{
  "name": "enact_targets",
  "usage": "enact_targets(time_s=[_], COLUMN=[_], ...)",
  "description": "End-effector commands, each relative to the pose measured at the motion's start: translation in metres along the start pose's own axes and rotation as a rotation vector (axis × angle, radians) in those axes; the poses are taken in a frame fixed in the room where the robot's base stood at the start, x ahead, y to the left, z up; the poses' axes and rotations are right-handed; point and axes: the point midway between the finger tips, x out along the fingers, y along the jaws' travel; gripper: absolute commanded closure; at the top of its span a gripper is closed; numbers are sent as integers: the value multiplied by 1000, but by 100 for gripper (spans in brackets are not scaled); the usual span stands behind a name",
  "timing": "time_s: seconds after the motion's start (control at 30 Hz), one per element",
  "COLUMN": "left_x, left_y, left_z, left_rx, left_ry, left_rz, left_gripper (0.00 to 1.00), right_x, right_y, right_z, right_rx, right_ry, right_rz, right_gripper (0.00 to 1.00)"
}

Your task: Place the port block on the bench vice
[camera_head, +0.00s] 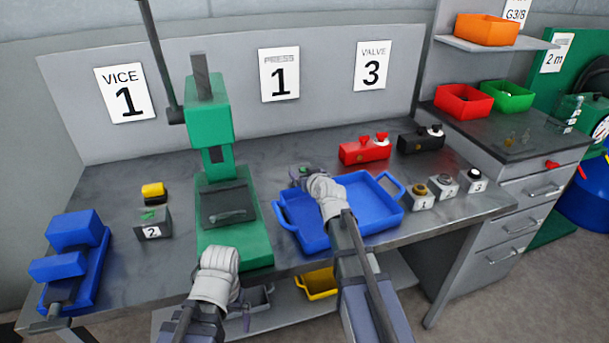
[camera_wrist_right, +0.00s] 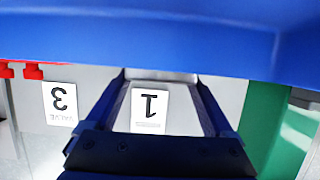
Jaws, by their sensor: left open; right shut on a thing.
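The blue bench vice (camera_head: 75,255) stands at the bench's left end, below the VICE 1 sign. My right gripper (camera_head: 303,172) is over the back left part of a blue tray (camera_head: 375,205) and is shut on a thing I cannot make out. I cannot pick out the port block with certainty.
The green press (camera_head: 238,240) stands between vice and tray. A grey block labelled 2 (camera_head: 153,224) and a yellow-black piece (camera_head: 153,190) lie beside the vice. Red (camera_head: 364,150) and black (camera_head: 420,140) valves stand behind the tray; several small labelled blocks stand right of it.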

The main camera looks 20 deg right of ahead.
Motion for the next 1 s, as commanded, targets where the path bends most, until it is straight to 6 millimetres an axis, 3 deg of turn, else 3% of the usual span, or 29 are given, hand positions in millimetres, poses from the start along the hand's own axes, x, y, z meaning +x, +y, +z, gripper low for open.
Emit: enact_targets(time_s=[0.27,0.8,1.0], left_x=[-21,-90,-99], left_y=[-2,-9,-10], left_z=[1,5,6], left_rx=[0,0,0], left_ry=[0,0,0], left_rz=[0,0,0], left_gripper=[0,0,0], right_x=[-7,-31,-34], right_y=[0,0,0], right_z=[-21,-86,-94], right_rx=[1,1,1], right_ry=[4,4,4], right_rz=[2,2,2], right_gripper=[100,100,100])
